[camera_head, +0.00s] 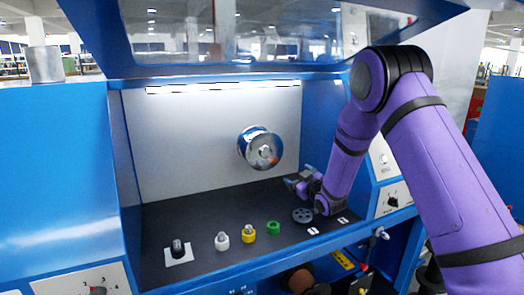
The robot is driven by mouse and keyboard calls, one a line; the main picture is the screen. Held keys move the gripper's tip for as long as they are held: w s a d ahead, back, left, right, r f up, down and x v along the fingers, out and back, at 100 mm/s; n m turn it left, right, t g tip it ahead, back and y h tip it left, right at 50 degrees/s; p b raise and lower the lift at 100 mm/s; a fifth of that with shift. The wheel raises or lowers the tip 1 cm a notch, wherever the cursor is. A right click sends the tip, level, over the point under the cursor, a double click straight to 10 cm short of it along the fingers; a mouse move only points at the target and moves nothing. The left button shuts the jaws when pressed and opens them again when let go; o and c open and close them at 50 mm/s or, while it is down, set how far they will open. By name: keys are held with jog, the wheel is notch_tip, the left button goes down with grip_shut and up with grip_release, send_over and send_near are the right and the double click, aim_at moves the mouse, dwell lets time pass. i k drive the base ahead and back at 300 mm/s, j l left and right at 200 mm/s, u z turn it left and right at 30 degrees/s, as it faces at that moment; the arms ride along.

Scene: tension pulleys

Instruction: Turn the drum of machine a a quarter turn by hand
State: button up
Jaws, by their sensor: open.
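A shiny chrome drum (258,147) sticks out from the grey back panel of the blue machine. A small reddish patch shows on its lower right face. My gripper (291,183) is open, low in the machine's bay to the lower right of the drum. Its fingers point left, just above the dark shelf. It is apart from the drum and nothing shows between the fingers. Which machine is labelled a cannot be read.
On the dark shelf (205,209) stand a dark metal piece (178,248) on a white square, a white pulley (222,241), a yellow one (248,234), a green one (273,228) and a grey wheel (302,215). A raised clear cover (235,35) hangs above. A knob panel (392,201) is at right.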

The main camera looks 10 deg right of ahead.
aim_at(263, 149)
jog(key=i+j, duration=0.2)
jog(key=i, duration=0.25)
jog(key=i+j, duration=0.25)
jog(key=i, duration=0.2)
jog(key=k, duration=0.2)
